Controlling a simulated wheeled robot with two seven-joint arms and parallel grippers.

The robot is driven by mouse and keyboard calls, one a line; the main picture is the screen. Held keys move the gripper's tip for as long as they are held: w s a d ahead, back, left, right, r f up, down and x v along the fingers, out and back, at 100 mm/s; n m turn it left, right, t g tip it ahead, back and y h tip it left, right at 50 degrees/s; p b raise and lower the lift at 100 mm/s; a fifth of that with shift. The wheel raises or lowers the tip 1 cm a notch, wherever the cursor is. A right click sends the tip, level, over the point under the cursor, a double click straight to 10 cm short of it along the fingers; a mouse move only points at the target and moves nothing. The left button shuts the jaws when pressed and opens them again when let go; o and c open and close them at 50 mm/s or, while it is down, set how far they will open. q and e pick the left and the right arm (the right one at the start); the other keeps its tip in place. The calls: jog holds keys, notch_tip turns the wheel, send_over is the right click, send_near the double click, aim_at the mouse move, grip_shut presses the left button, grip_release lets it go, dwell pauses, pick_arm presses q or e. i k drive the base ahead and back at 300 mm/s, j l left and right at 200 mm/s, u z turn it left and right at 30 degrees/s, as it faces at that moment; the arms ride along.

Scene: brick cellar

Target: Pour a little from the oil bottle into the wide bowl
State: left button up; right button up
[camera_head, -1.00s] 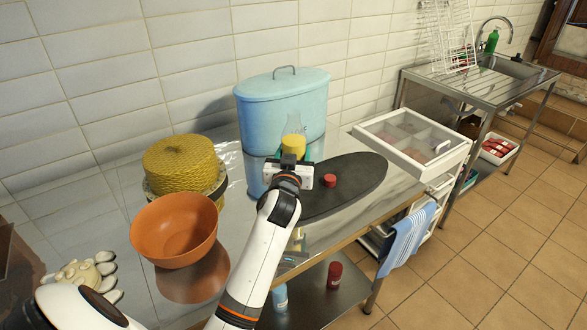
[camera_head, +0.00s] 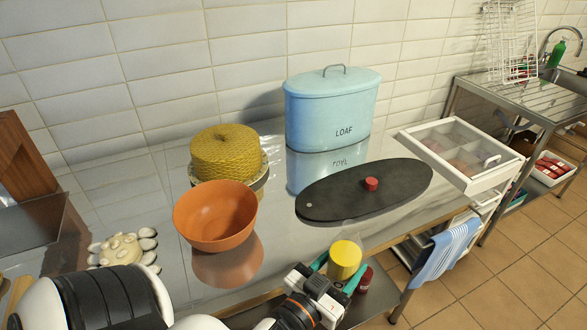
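The wide bowl (camera_head: 214,216) is orange and stands upright on the shiny metal table; the part of its inside that shows looks empty. My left gripper (camera_head: 338,270), with green fingers, is shut on the oil bottle (camera_head: 345,257), whose yellow oil shows between the fingers. My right gripper is not in view.
A blue loaf bin (camera_head: 332,110) stands behind a dark oval board (camera_head: 340,200) with a red cap (camera_head: 371,184). A yellow woven-topped round thing (camera_head: 225,152) is behind the bowl. An egg holder (camera_head: 122,250) is at left. A white drawer box (camera_head: 460,155) is at right.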

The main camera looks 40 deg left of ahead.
aim_at(218, 215)
jog(key=l+u, duration=0.2)
jog(key=u, duration=0.9)
jog(key=i+l+u, duration=0.1)
jog(key=l, duration=0.25)
jog(key=i, duration=0.05)
